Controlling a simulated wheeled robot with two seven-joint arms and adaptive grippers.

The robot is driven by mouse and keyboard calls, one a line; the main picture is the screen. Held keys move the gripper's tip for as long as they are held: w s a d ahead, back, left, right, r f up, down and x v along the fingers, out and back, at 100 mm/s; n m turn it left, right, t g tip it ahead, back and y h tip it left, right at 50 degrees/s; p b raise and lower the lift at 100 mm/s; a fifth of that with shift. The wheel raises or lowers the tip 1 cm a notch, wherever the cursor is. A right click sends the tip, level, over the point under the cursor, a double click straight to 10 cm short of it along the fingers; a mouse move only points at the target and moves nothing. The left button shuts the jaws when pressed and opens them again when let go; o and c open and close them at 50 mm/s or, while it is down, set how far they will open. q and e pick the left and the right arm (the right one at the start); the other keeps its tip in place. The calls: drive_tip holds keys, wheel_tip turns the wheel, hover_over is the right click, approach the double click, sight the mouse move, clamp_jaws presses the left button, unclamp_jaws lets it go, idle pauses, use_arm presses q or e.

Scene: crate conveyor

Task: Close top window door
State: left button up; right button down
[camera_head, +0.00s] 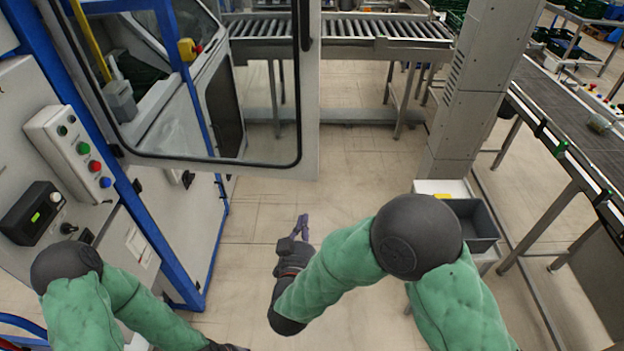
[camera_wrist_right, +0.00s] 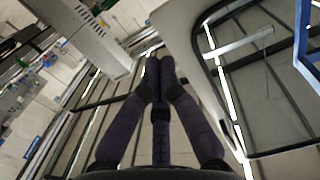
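The top window door (camera_head: 309,100) is a glass pane in a rounded grey frame with a dark seal. It stands swung open from the blue-framed machine, across the upper left of the head view. Its pale frame also shows in the right wrist view (camera_wrist_right: 183,40), right of the fingers. My right gripper (camera_head: 301,222) is below the door's lower right corner in the head view, apart from it in the picture. In the wrist view its fingertips (camera_wrist_right: 160,66) meet with nothing visible between them. My left gripper (camera_head: 226,347) barely shows at the bottom edge; its fingers are hidden.
A control panel (camera_head: 70,150) with coloured buttons sits on the machine's left side. A roller conveyor (camera_head: 340,28) runs behind the door. A grey column (camera_head: 478,90) and a belt conveyor (camera_head: 580,120) stand at right. A grey bin (camera_head: 472,222) is beside my right arm.

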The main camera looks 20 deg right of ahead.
drive_tip(key=r, duration=0.1)
drive_tip(key=b, duration=0.1)
approach(312, 175)
drive_tip(key=x, duration=0.7)
drive_tip(key=shift+w, duration=0.1)
drive_tip(key=shift+w, duration=0.1)
